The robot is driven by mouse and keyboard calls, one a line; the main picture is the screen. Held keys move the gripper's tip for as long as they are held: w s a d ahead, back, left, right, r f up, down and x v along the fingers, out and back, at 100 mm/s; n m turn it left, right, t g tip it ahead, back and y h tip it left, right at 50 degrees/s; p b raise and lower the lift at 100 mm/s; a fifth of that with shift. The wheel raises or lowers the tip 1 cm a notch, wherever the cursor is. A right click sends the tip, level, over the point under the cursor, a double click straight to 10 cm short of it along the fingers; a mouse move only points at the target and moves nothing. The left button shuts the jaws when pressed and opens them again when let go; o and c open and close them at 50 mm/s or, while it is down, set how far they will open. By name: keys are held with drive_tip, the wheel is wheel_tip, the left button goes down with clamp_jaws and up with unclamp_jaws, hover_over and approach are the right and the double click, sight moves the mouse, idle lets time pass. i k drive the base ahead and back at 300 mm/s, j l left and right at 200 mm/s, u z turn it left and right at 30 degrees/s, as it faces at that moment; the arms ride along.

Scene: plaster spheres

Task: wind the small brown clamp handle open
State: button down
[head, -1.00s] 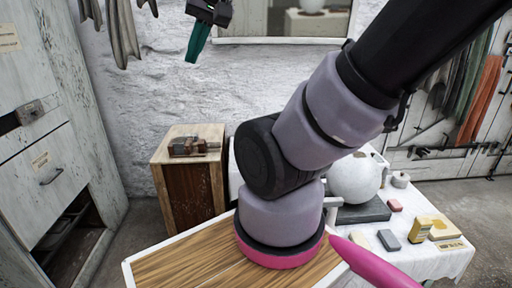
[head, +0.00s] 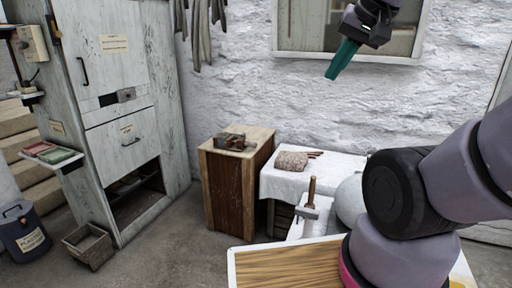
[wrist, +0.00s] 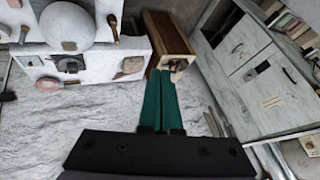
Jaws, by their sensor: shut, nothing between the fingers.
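A small dark brown clamp-like object (head: 235,141) lies on top of a wooden cabinet (head: 228,185) by the wall. Its handle is too small to make out. The cabinet (wrist: 165,35) also shows in the wrist view, with a small blurred thing on its top just beyond my fingertips. My gripper (head: 333,74) has teal fingers and hangs high in front of the wall, up and to the right of the cabinet. In the wrist view the fingers (wrist: 163,73) lie side by side, shut and empty, apart from the clamp.
A white-covered table (head: 330,167) with a lumpy block and a mallet (head: 308,200) stands right of the cabinet. A tall grey cupboard (head: 110,110) stands left, with a box (head: 88,245) and a bucket (head: 24,232) on the floor. The floor before the wooden cabinet is clear.

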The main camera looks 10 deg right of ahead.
sight(250, 144)
drive_tip(key=u, duration=0.7)
drive_tip(key=i+u, duration=0.2)
drive_tip(key=i, duration=1.4)
drive_tip(key=i+z, duration=0.35)
drive_tip(key=i+j+z, duration=0.2)
drive_tip(key=i+z, duration=0.2)
drive_tip(key=i+j+z, duration=0.35)
drive_tip(key=k+l+z, duration=0.1)
drive_tip(key=z, duration=1.25)
